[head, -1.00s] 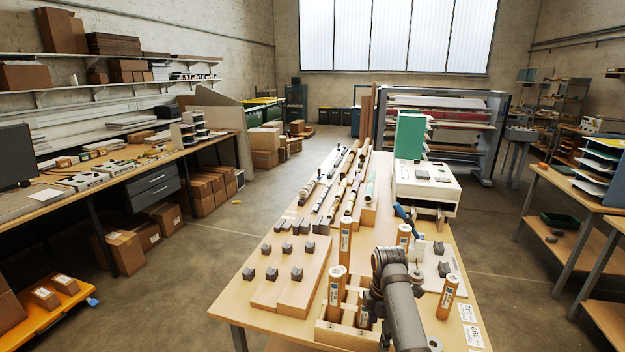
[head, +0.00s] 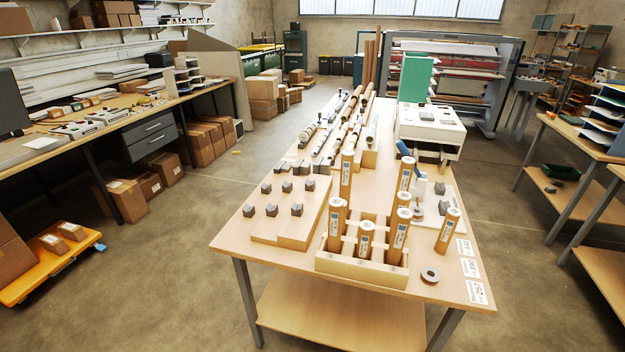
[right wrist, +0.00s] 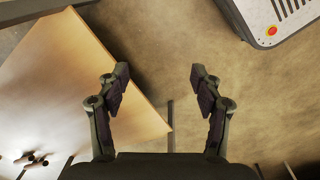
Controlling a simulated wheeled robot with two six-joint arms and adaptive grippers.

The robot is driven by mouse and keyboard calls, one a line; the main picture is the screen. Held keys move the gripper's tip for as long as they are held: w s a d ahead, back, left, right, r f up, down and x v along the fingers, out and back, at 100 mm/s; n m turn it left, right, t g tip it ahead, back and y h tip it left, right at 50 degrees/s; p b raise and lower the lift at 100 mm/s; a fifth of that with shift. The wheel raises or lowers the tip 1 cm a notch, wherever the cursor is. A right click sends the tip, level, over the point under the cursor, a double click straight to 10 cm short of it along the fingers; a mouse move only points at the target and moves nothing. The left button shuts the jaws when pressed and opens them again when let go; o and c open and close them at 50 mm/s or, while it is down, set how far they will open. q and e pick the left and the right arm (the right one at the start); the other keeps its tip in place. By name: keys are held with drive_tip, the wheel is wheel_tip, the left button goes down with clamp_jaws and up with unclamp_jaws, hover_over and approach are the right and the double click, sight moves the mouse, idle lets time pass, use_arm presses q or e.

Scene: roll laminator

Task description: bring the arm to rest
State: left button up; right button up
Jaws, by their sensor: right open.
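My right gripper (right wrist: 158,82) shows in the right wrist view. Its two dark fingers are wide apart with nothing between them. Below it are bare concrete floor and the corner of a light wooden top (right wrist: 85,70); the fingers look clear of both. Neither of my arms shows in the head view, and my left gripper is in neither view. The wooden table (head: 235,240) stands in the middle of the head view. A wooden rack (head: 345,265) at its near edge holds several brown cardboard tubes (head: 337,222) upright.
Another tube (head: 447,232) stands right of the rack, near a grey ring (head: 430,275). Grey blocks sit on a wooden board (head: 295,235). A white machine (head: 430,130) stands farther back. Open floor (head: 190,285) lies left of the table. A grey-white unit with a red button (right wrist: 272,31) is upper right.

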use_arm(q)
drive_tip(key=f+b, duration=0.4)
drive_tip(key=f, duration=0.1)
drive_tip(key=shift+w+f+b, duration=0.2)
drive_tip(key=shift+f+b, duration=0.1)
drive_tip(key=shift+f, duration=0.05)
use_arm(e)
drive_tip(key=s+d+f+m, duration=0.2)
drive_tip(key=s+f, duration=0.4)
drive_tip(key=s, duration=0.4)
drive_tip(key=s+d+f+m, duration=0.2)
drive_tip(key=s+f, duration=0.4)
drive_tip(key=s, duration=0.4)
drive_tip(key=s+d+f+m, duration=0.2)
drive_tip(key=s+f+m, duration=0.2)
drive_tip(key=s, duration=0.6)
wheel_tip(320, 180, down, 2)
drive_tip(key=shift+s+t, duration=0.25)
drive_tip(key=shift+t, duration=0.05)
drive_tip(key=shift+w, duration=0.1)
